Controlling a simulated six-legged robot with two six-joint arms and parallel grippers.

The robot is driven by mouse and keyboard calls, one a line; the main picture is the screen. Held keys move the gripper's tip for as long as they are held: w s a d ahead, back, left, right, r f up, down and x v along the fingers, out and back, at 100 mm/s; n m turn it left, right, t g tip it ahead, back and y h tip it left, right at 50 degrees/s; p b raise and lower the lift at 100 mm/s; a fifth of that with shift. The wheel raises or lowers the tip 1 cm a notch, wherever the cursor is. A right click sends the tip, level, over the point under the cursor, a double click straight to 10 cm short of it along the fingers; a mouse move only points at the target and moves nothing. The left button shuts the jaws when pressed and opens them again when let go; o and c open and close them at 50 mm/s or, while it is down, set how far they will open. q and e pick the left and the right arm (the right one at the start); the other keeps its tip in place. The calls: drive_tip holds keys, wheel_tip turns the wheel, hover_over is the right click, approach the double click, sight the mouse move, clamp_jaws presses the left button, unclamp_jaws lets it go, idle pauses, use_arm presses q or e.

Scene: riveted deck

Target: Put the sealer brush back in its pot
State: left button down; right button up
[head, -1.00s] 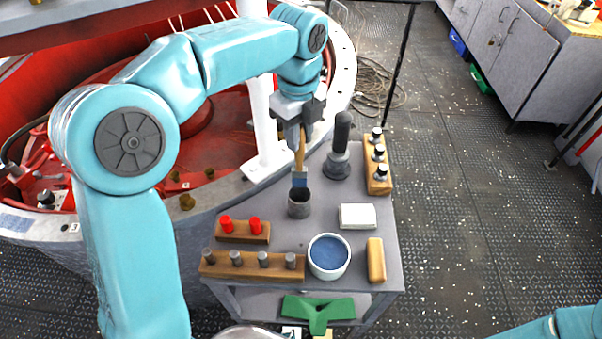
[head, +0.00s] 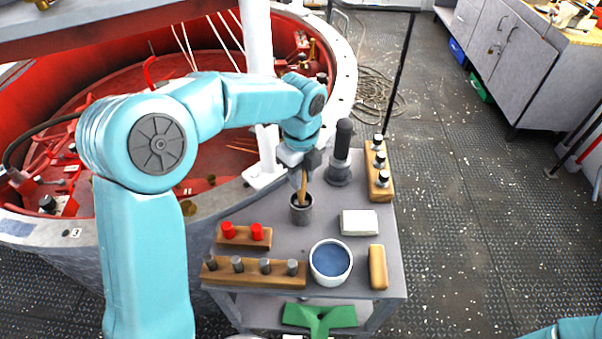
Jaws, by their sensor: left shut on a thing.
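The sealer brush (head: 302,187) stands nearly upright with its bristle end down inside the small dark grey pot (head: 301,212). Its bristles are hidden by the pot's wall and only part of the wooden handle shows. My left gripper (head: 301,172) is shut on the handle just above the pot. The pot stands on the grey cart top (head: 350,195). Of my right arm only a blue part shows at the bottom right corner; its gripper is out of the picture.
Close behind the pot stands a dark-handled tool (head: 341,160). A wooden rack (head: 379,170) with several metal pegs is at the right. A white block (head: 359,222), a bowl of blue stuff (head: 330,262), a tan bar (head: 378,267) and two wooden peg strips (head: 255,271) (head: 244,236) lie in front.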

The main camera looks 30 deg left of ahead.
use_arm(q)
drive_tip(key=c, duration=0.9)
unclamp_jaws()
drive_tip(key=shift+w+f, duration=0.15)
drive_tip(key=shift+f, duration=0.05)
drive_tip(key=shift+c, duration=0.2)
drive_tip(key=shift+r, duration=0.1)
wheel_tip(320, 180, up, 12)
drive_tip(key=shift+p, duration=0.45)
drive_tip(key=shift+r, duration=0.2)
drive_tip(key=shift+f, duration=0.1)
